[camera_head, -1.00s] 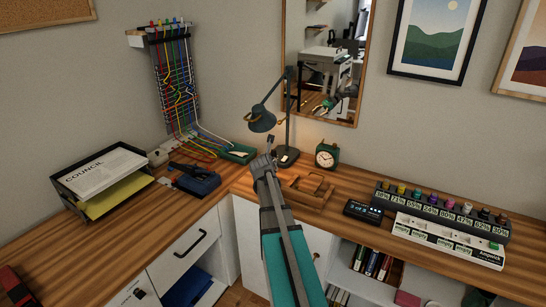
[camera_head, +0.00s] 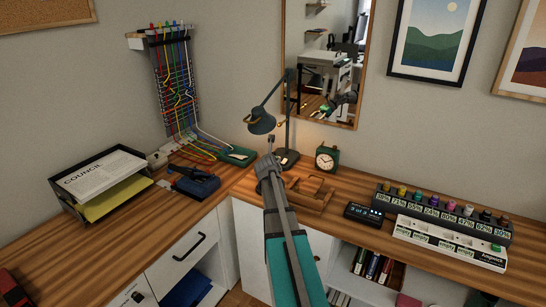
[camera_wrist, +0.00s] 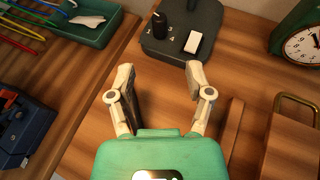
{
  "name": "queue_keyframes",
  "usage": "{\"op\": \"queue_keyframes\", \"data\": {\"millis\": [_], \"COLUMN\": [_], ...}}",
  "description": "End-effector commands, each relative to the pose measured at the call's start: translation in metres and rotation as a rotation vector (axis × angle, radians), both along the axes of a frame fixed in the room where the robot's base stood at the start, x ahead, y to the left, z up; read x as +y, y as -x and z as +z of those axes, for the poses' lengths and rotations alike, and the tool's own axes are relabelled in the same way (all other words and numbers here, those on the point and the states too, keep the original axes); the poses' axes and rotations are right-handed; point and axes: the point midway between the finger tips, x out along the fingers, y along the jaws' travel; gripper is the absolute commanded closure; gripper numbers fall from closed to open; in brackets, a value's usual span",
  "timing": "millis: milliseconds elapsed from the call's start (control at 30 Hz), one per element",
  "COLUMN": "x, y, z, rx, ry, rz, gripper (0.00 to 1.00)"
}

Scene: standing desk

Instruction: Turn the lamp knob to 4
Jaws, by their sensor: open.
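The dark desk lamp (camera_head: 262,122) stands at the back corner of the desk, its shade hanging over the area near my gripper. Its base (camera_wrist: 207,22) is at the top of the wrist view. The knob's pointing direction is unclear.
A wooden tray (camera_head: 310,193) and a green clock (camera_head: 327,159) are right of my gripper. A green box (camera_head: 238,156) and a blue device (camera_head: 194,183) are to the left. A small display (camera_head: 363,213) stands farther right. Bare wood lies below the lamp base.

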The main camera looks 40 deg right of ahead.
Motion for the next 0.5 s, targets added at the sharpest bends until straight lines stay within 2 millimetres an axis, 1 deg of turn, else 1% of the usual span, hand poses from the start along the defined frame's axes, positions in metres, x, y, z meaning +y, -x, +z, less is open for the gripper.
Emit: {"op": "queue_keyframes", "data": {"millis": [33, 167, 500], "x": [-0.004, -0.015, -0.048], "y": [-0.006, -0.017, -0.053], "z": [-0.004, -0.011, -0.031], "rx": [0.0, 0.0, 0.0], "ry": [0.0, 0.0, 0.0], "rz": [0.0, 0.0, 0.0], "gripper": [0.34, 0.34, 0.34]}}
